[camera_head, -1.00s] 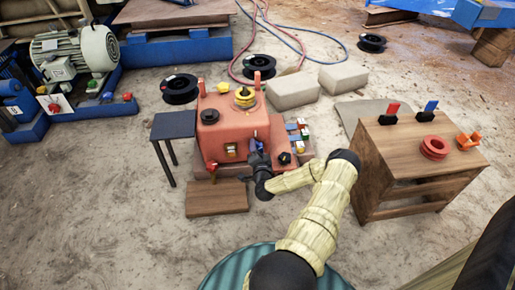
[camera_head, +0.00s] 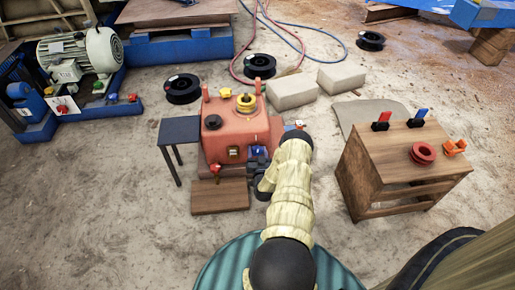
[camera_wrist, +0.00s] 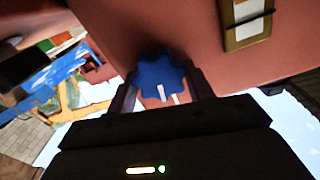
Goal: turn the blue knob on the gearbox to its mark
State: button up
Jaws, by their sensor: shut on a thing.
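The red gearbox (camera_head: 235,130) stands on the ground left of my arm. Its blue knob (camera_wrist: 160,76) sits between the two fingers of my gripper (camera_wrist: 162,84) in the wrist view, and the fingers are shut on it. A white line shows on the knob's lower part, and a second short white stroke lies just to its right; the two are close but not in line. In the head view my gripper (camera_head: 259,160) is at the gearbox's front right face, and my arm hides part of that side.
A wooden stand (camera_head: 405,165) with a red ring and levers is on the right. A small dark table (camera_head: 180,131) stands left of the gearbox, and a wooden board (camera_head: 220,197) lies in front. Light blocks (camera_head: 291,91) lie behind.

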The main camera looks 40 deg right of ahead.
jog(key=shift+n+p, duration=0.55)
jog(key=shift+n, duration=0.45)
jog(key=o, duration=1)
jog(key=p+v, duration=0.3)
jog(key=v, duration=0.4)
jog(key=shift+s+a, duration=0.2)
jog(key=shift+f, duration=0.1)
